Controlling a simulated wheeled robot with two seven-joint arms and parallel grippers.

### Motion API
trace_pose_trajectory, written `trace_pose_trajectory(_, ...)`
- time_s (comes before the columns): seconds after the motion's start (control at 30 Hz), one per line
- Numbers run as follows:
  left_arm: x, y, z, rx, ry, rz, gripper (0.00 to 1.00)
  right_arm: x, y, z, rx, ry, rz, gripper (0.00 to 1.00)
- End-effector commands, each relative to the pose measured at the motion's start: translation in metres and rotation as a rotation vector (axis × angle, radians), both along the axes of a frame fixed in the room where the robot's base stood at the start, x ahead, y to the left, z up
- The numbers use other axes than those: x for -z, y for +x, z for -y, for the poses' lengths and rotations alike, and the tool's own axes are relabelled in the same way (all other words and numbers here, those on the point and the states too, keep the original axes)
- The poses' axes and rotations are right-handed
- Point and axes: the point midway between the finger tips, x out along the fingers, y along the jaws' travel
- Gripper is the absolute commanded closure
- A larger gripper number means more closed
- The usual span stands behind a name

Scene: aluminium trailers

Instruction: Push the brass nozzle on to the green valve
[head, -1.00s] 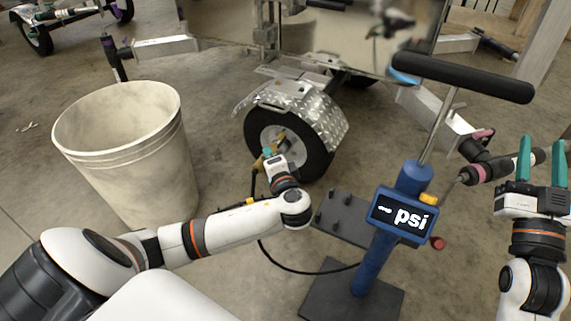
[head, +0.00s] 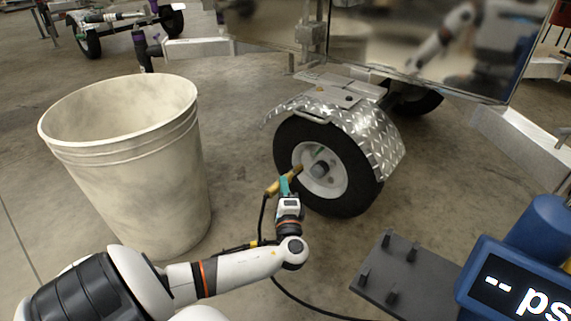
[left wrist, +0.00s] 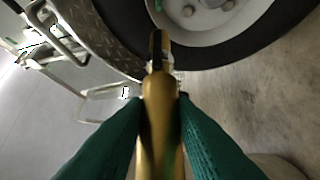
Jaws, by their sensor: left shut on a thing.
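My left gripper (head: 285,186) is shut on the brass nozzle (head: 272,189), in front of the trailer wheel. In the left wrist view the green fingers clasp the nozzle's brass body (left wrist: 160,125) from both sides. Its narrower dark tip points up the picture towards the pale wheel rim. A small green piece, seemingly the green valve (left wrist: 159,6), shows at the top edge, beyond the tip and apart from it in the picture. In the head view only a faint green spot shows on the rim, above the nozzle tip. My right gripper is out of view.
The black tyre (head: 352,195) sits under a diamond-plate fender (head: 383,140). A large pale bin (head: 165,190) stands left of my arm. A black hose (head: 300,305) trails on the floor. The blue psi gauge (head: 520,290) and a dark pegged plate (head: 425,285) are at lower right.

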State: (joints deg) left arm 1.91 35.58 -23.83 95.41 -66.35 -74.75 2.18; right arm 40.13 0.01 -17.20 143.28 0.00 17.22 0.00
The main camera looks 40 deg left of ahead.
Motion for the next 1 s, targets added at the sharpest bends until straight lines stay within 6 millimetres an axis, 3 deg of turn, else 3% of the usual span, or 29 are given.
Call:
trace_pose_trajectory(0.4,0.001,-0.001,0.0,-0.002,0.018,-0.003,1.0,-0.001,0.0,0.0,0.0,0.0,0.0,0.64)
trace_pose_trajectory(1.0,0.001,0.049,-0.006,-0.002,0.016,0.001,1.0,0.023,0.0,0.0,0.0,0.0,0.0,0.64)
